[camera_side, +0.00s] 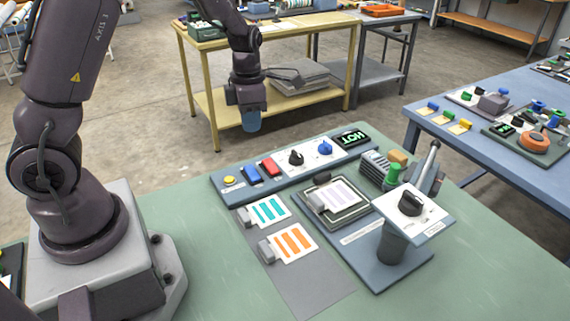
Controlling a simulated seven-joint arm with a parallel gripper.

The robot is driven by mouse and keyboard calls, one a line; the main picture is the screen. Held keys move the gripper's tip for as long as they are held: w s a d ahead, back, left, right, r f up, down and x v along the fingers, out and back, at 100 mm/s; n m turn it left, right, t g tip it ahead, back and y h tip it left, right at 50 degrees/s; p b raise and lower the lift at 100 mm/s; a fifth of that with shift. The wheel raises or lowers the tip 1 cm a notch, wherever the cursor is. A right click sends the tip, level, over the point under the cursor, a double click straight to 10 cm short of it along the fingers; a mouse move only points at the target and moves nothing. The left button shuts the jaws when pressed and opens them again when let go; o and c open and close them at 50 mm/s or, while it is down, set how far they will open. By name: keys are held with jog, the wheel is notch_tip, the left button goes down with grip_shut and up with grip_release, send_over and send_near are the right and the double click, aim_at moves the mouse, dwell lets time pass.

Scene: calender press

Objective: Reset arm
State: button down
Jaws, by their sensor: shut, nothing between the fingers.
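My gripper (251,122) hangs pointing down at the end of my arm. It is shut and empty, with blue fingers in the air above and behind the control panel (218,187). The calender press (337,203) stands on the green table, with a pale striped card (340,192) on its bed. A lever (429,163) stands up at the right of the press. A black knob (410,203) sits on a tilted white plate in front. A teal-striped card (267,211) and an orange-striped card (294,241) lie on a grey mat, left of the press, each beside a grey block.
The panel carries a yellow button (229,180), a blue switch (250,173), a red switch (270,167), two knobs and a lit HOT display (350,138). The green table (215,285) is bare at the front left. Other benches stand behind and to the right.

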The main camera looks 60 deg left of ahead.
jog(key=s+d+r+m+t, duration=0.3)
jog(key=s+d+r+m, duration=0.3)
jog(key=m, duration=1)
jog(key=s+d+r+m+t, duration=0.2)
jog(key=s+d+r+m, duration=0.4)
jog(key=r+m, duration=0.6)
jog(key=s+m, duration=0.2)
jog(key=m, duration=0.3)
jog(key=shift+s+d+t+y, duration=0.3)
jog(key=shift+s+t, duration=0.05)
jog(key=shift+t, duration=0.05)
